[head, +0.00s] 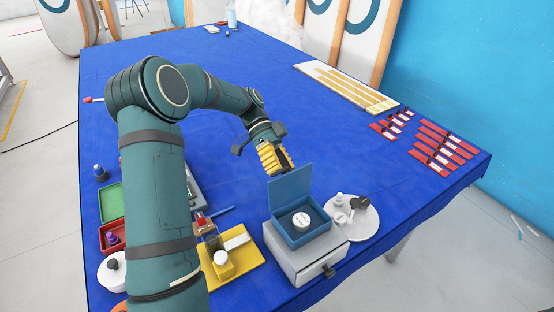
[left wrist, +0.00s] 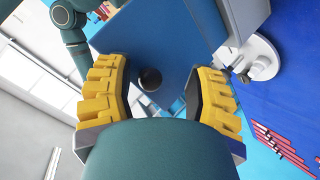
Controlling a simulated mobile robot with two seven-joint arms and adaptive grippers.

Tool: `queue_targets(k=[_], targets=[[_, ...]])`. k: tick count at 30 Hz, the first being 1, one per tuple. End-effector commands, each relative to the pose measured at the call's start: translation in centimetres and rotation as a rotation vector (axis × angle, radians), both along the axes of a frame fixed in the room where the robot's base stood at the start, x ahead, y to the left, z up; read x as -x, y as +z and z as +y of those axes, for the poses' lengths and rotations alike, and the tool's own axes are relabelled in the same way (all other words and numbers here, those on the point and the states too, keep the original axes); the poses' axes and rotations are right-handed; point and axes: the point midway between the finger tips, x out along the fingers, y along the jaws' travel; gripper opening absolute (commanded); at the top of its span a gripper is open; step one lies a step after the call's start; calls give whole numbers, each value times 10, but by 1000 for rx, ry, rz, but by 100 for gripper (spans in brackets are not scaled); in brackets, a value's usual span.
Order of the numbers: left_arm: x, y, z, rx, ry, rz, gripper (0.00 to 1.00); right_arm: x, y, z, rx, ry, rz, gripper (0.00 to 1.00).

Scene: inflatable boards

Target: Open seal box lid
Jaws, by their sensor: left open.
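The seal box (head: 296,238) is blue and stands on a grey drawer unit. Its lid (head: 290,190) stands upright at the back, and a round white seal (head: 301,220) shows inside. My left gripper (head: 277,160) is just behind and above the lid's top edge, with open yellow fingers. In the left wrist view the gripper (left wrist: 165,95) is open and empty, with the blue lid panel (left wrist: 120,40) in front of it. A dark round knob (left wrist: 150,78) shows between the fingers. I cannot tell whether a finger touches the lid. My right gripper is not in view.
The grey drawer unit (head: 290,264) has a dark knob. A white round plate (head: 366,225) with small items stands beside it. A yellow tray (head: 240,262) is at the left. Red-and-white strips (head: 440,145) lie far right. The blue table's middle (head: 330,130) is clear.

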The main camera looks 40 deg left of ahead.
Motion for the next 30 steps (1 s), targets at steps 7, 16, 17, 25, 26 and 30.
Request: queue_targets(k=[7, 16, 17, 25, 26, 30], targets=[[-12, 16, 26, -1, 3, -3, 54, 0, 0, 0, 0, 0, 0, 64], [-29, 42, 68, -1, 1, -1, 54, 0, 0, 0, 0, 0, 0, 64], [-31, 44, 72, -2, 2, -2, 54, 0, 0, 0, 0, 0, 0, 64], [-38, 56, 90, 0, -2, 1, 54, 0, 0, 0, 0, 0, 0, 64], [-39, 57, 90, 0, -1, 2, 54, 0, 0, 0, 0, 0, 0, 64], [-39, 58, 93, -1, 0, 2, 54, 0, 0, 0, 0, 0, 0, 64]])
